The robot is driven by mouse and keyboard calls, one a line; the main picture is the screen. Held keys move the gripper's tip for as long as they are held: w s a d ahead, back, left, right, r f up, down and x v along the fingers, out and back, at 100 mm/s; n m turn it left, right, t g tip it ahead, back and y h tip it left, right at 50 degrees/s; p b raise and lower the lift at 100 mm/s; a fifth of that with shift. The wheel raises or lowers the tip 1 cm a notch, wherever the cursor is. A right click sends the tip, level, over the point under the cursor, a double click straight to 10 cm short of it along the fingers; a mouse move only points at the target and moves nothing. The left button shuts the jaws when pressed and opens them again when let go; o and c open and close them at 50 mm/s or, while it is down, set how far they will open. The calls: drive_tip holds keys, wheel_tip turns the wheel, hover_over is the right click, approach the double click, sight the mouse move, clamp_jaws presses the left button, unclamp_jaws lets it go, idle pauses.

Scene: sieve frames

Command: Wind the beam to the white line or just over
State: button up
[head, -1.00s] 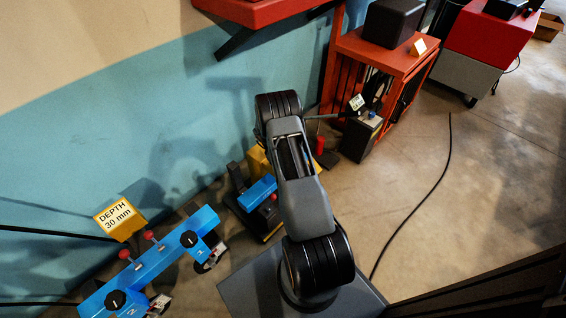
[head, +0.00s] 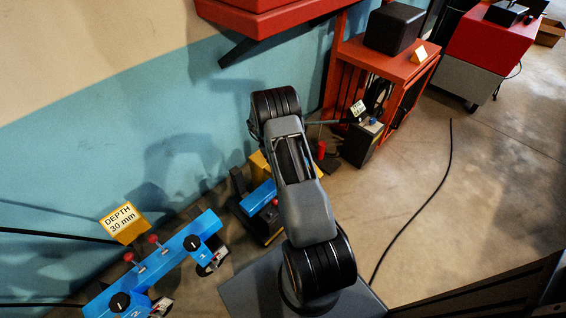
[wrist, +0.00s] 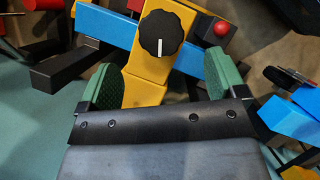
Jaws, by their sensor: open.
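In the wrist view, a round black knob (wrist: 160,34) with a white mark pointing down sits on a yellow upright (wrist: 146,84). A blue beam (wrist: 107,27) runs behind it, with a red ball (wrist: 221,28) to the right. My gripper (wrist: 163,80) is open, its green pads on either side of the yellow upright, below the knob in the picture. Contact cannot be told. In the head view, my arm hides the gripper; part of a blue beam (head: 260,196) and yellow block (head: 257,165) show beside it. I cannot make out a white line on the beam.
A second blue bar (head: 155,265) with black knobs and red balls stands at lower left, by a yellow "DEPTH 30 mm" sign (head: 124,222). A red bench (head: 385,60) stands behind, a red shelf (head: 265,20) overhangs. A black cable (head: 425,200) crosses open floor at right.

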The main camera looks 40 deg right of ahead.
drive_tip(key=p+v, duration=0.1)
drive_tip(key=v, duration=0.5)
drive_tip(key=shift+r, duration=0.25)
idle(0.3)
